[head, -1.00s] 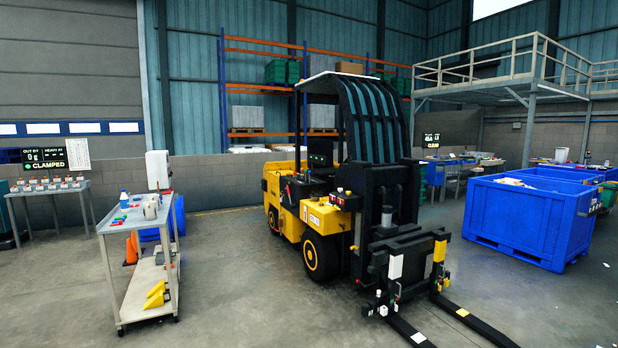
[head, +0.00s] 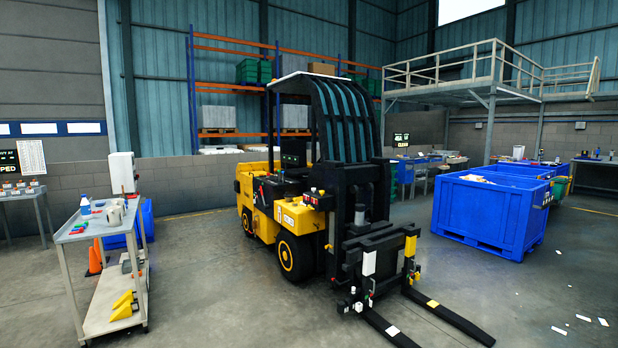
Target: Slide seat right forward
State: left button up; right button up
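A yellow and black forklift (head: 290,215) stands in the middle of the head view, its mast and forks pointing to the lower right. Its seat area (head: 290,182) shows dark under the overhead guard, behind the yellow side panel. The seat itself is small and partly hidden by the body and mast, so I cannot tell its position. Neither of my grippers is in view.
A grey cart (head: 100,240) with bottles, cups and yellow wedges stands at the left, an orange cone (head: 94,262) behind it. A blue crate (head: 490,212) stands at the right. The floor between cart and forklift is clear. White scraps lie at lower right.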

aim_at(296, 148)
jog(key=i+l+z, duration=0.3)
jog(key=i+z, duration=0.15)
jog(key=i+l+z, duration=0.2)
jog(key=i+z, duration=0.25)
jog(key=i+l+z, duration=0.1)
jog(key=i+z, duration=0.15)
jog(key=z, duration=0.15)
jog(key=i+z, duration=0.25)
jog(key=i, duration=0.15)
jog(key=i+z, duration=0.25)
jog(key=i, duration=0.15)
jog(key=i+z, duration=0.1)
jog(key=i, duration=3.1)
